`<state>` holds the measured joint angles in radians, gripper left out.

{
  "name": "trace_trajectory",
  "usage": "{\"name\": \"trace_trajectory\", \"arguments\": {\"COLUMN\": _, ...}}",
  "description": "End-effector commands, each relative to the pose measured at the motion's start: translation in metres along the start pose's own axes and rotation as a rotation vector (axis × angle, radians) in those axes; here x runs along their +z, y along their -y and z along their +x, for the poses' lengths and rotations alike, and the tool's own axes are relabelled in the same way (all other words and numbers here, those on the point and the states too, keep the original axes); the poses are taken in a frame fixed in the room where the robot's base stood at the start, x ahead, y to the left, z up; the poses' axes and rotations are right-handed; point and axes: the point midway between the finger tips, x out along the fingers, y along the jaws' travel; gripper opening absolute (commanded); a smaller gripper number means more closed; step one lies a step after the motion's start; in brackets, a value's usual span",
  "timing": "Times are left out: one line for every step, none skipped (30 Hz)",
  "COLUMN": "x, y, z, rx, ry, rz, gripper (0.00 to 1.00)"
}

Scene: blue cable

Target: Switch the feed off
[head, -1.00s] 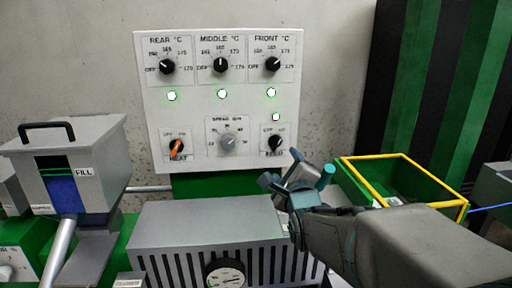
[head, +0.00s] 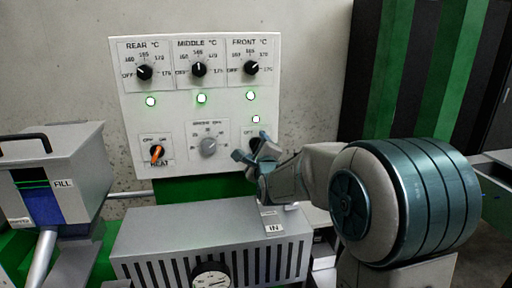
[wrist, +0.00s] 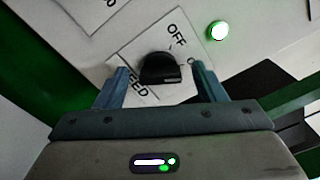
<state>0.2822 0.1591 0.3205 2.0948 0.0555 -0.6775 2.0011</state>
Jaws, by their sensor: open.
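The black FEED knob (wrist: 160,68) sits on its white label with OFF and FEED lettering in the wrist view. My gripper (wrist: 160,85) is open, with one finger on each side of the knob; whether the fingers touch it I cannot tell. In the head view my gripper (head: 258,150) is at the lower right of the white control panel (head: 130,110) and mostly hides the knob. A lit green-rimmed lamp (head: 256,119) is just above the knob, and it also shows in the wrist view (wrist: 218,31).
The orange HEAT knob (head: 156,154) and grey speed knob (head: 208,146) are left of my gripper. Three black temperature knobs line the panel top. A grey slotted housing (head: 205,240) with a gauge (head: 211,277) stands below. A FILL hopper (head: 80,160) is at left.

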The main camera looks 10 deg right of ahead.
Motion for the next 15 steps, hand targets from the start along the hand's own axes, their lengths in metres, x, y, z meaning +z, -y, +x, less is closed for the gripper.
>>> {"name": "trace_trajectory", "arguments": {"x": 0.0003, "y": -0.0001, "z": 0.0025, "rx": 0.001, "ry": 0.000, "rz": 0.000, "gripper": 0.64}}
{"name": "trace_trajectory", "arguments": {"x": 0.0004, "y": 0.0000, "z": 0.0034, "rx": 0.000, "ry": 0.000, "rz": 0.000, "gripper": 0.64}}
{"name": "trace_trajectory", "arguments": {"x": 0.0005, "y": 0.0001, "z": 0.0043, "rx": 0.000, "ry": 0.001, "rz": 0.000, "gripper": 0.64}}
{"name": "trace_trajectory", "arguments": {"x": 0.0005, "y": 0.0001, "z": 0.0047, "rx": 0.000, "ry": 0.001, "rz": 0.000, "gripper": 0.64}}
{"name": "trace_trajectory", "arguments": {"x": 0.0004, "y": 0.0001, "z": 0.0050, "rx": 0.000, "ry": 0.001, "rz": 0.000, "gripper": 0.64}}
{"name": "trace_trajectory", "arguments": {"x": 0.0004, "y": 0.0001, "z": 0.0051, "rx": 0.000, "ry": 0.001, "rz": 0.000, "gripper": 0.64}}
{"name": "trace_trajectory", "arguments": {"x": 0.0004, "y": 0.0000, "z": 0.0051, "rx": 0.000, "ry": 0.001, "rz": 0.000, "gripper": 0.64}}
{"name": "trace_trajectory", "arguments": {"x": 0.0004, "y": 0.0000, "z": 0.0051, "rx": 0.000, "ry": 0.001, "rz": 0.000, "gripper": 0.64}}
{"name": "trace_trajectory", "arguments": {"x": 0.0003, "y": 0.0000, "z": 0.0050, "rx": 0.000, "ry": 0.001, "rz": 0.000, "gripper": 0.64}}
{"name": "trace_trajectory", "arguments": {"x": 0.0003, "y": 0.0000, "z": 0.0050, "rx": 0.000, "ry": 0.001, "rz": 0.000, "gripper": 0.64}}
{"name": "trace_trajectory", "arguments": {"x": 0.0003, "y": -0.0001, "z": 0.0049, "rx": 0.000, "ry": 0.000, "rz": 0.000, "gripper": 0.64}}
{"name": "trace_trajectory", "arguments": {"x": 0.0003, "y": -0.0001, "z": 0.0049, "rx": 0.000, "ry": 0.000, "rz": 0.000, "gripper": 0.55}}
{"name": "trace_trajectory", "arguments": {"x": 0.0002, "y": -0.0001, "z": 0.0049, "rx": 0.000, "ry": 0.000, "rz": 0.000, "gripper": 0.47}}
{"name": "trace_trajectory", "arguments": {"x": 0.0002, "y": -0.0001, "z": 0.0048, "rx": 0.000, "ry": 0.000, "rz": 0.000, "gripper": 0.39}}
{"name": "trace_trajectory", "arguments": {"x": 0.0002, "y": -0.0001, "z": 0.0048, "rx": 0.000, "ry": 0.000, "rz": 0.000, "gripper": 0.27}}
